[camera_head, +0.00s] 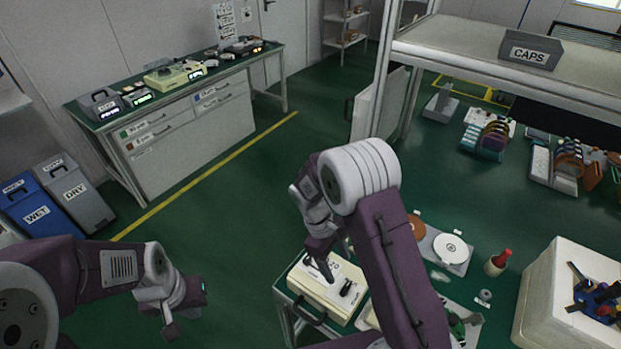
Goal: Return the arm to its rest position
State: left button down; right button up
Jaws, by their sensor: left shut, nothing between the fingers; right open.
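My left arm comes in from the left edge at the lower left. Its gripper (172,330) hangs low over the green floor, shut and empty. My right arm rises from the bottom centre and bends at a pale ringed joint. Its gripper (322,268) points down over a cream box (318,300) with dark items on its top, and is open. Whether the fingertips touch anything on the box cannot be told. My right forearm hides part of the bench behind it.
A white plate (451,249), a red-topped bottle (497,262) and a white bin (535,295) of coloured tools are at right. A shelf with a CAPS box (530,50) spans the upper right. WET (35,207) and DRY (75,195) bins stand at left. Open floor lies between.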

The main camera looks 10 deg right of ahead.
notch_tip(320, 180, up, 5)
jog(key=w+d, duration=0.1)
jog(key=d, duration=0.1)
jog(key=s+a+r+m+t+y, duration=0.1)
jog(key=s+r+m+t+y, duration=0.1)
jog(key=s+m, duration=0.6)
jog(key=shift+s+a+m+t+y, duration=0.3)
jog(key=shift+t+y, duration=0.3)
jog(key=shift+t, duration=0.6)
jog(key=shift+w, duration=0.1)
